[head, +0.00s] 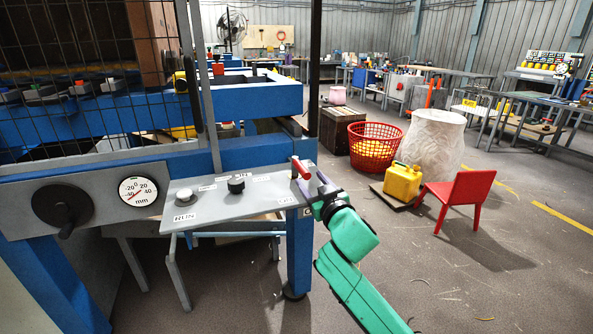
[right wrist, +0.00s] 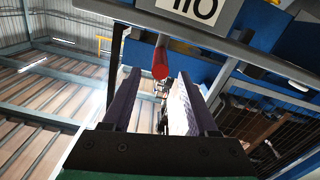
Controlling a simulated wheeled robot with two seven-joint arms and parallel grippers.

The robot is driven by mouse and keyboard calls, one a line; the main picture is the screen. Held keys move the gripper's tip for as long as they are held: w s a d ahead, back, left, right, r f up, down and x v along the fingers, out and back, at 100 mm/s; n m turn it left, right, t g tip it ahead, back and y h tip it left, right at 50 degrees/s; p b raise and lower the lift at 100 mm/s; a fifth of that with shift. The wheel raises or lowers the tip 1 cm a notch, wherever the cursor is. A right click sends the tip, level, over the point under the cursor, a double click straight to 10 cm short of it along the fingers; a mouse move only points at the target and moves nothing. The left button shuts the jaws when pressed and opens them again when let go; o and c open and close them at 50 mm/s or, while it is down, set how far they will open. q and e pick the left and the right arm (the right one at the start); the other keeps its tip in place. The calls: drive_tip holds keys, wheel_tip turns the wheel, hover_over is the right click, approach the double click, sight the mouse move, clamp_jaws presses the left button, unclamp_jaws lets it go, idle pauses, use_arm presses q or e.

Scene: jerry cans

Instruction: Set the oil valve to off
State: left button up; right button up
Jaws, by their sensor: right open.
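The oil valve's red handle (head: 301,167) sticks up at the right end of the grey control panel (head: 240,203). In the right wrist view the round red end of the handle (right wrist: 160,63) lies between the lines of my finger tips, beside a white label (right wrist: 193,8) whose letters appear upside down. My right gripper (head: 312,184) is at the panel's right edge, close to the handle. Its two purple fingers are apart, and the right wrist view shows them open (right wrist: 157,88) with nothing clamped. Whether a finger touches the handle I cannot tell. My left gripper is not in view.
A blue machine post (head: 299,245) stands below. A yellow jerry can (head: 402,181) and a red chair (head: 460,197) stand on the floor to the right.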

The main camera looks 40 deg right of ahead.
sight(301, 169)
drive_tip(key=x, duration=0.7)
drive_tip(key=shift+w+d, duration=0.15)
drive_tip(key=shift+w, duration=0.25)
clamp_jaws()
drive_tip(key=shift+f, duration=0.1)
idle(0.6)
